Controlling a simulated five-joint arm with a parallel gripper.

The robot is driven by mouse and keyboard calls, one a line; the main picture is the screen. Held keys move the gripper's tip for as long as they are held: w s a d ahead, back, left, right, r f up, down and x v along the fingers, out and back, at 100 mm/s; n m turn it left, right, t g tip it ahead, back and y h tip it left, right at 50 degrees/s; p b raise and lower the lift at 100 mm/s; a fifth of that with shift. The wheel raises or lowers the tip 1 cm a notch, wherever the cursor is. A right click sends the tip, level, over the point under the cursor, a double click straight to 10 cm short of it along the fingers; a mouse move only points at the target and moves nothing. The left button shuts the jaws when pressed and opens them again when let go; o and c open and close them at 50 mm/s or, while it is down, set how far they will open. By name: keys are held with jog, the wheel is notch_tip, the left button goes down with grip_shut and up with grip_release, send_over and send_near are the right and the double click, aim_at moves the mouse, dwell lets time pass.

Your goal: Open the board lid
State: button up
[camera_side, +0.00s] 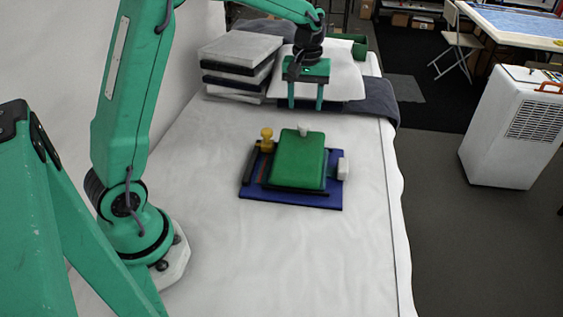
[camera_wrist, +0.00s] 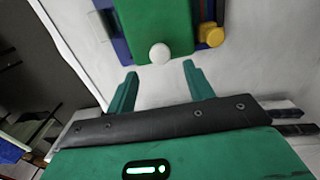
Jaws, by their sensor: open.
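A green lid (camera_side: 299,160) lies over a blue board (camera_side: 290,198) in the middle of the white table. A white knob (camera_side: 303,130) stands at the lid's far edge; it also shows in the wrist view (camera_wrist: 160,53). A yellow knob (camera_side: 266,138) stands at the board's left side and appears at right in the wrist view (camera_wrist: 212,36). My gripper (camera_side: 305,107) is open and empty, above the table beyond the board. In the wrist view its fingers (camera_wrist: 159,75) point toward the white knob, with the knob ahead of the gap and apart from them.
A white block (camera_side: 343,168) sits at the board's right edge. A stack of grey and black slabs (camera_side: 240,62) stands at the back left. A white pillow (camera_side: 345,80) and dark cloth (camera_side: 381,103) lie behind my gripper. The table in front is clear.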

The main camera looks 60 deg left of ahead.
aim_at(304, 123)
jog(key=shift+f, duration=3)
grip_shut()
